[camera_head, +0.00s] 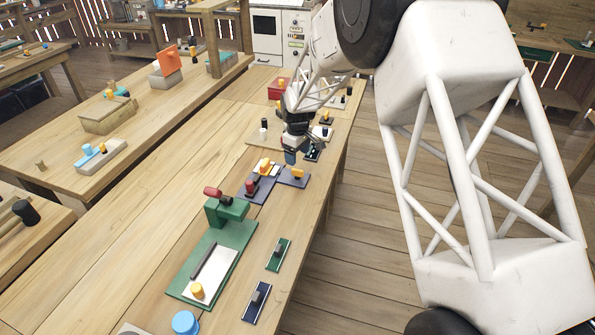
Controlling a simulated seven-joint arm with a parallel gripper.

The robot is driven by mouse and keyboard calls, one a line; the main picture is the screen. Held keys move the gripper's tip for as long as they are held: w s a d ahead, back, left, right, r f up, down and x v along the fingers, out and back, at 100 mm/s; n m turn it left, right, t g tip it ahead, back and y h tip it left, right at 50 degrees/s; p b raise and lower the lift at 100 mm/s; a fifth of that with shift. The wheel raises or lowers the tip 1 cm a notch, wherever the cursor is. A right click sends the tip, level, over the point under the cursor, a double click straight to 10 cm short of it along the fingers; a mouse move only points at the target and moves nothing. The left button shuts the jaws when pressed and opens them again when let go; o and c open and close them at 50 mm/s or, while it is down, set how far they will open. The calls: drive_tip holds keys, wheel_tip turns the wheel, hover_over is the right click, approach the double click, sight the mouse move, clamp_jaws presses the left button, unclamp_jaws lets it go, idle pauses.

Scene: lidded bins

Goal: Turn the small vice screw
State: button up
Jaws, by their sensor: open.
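My gripper (291,156) hangs above the right side of the long workbench, over a group of small fixtures. Its jaws are open, with nothing visible between them. No part can be surely told as the small vice screw at this size. Just below and left of my gripper are a purple plate with red, yellow and white parts (262,181) and a small purple plate with an orange block (293,176). A green fixture with a dark red bar on top (227,210) stands nearer on the bench. Whether my gripper touches anything is unclear.
My white arm fills the right side. A green base with a white plate (212,270), two small dark plates (279,254) (257,301) and a blue round knob (186,322) lie nearer. A red box (278,88) stands beyond my gripper. The bench's left part is clear.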

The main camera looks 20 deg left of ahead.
sight(298, 170)
drive_tip(key=m, duration=1.4)
drive_tip(key=shift+m, duration=0.4)
drive_tip(key=shift+f, duration=3.9)
drive_tip(key=shift+c, duration=0.4)
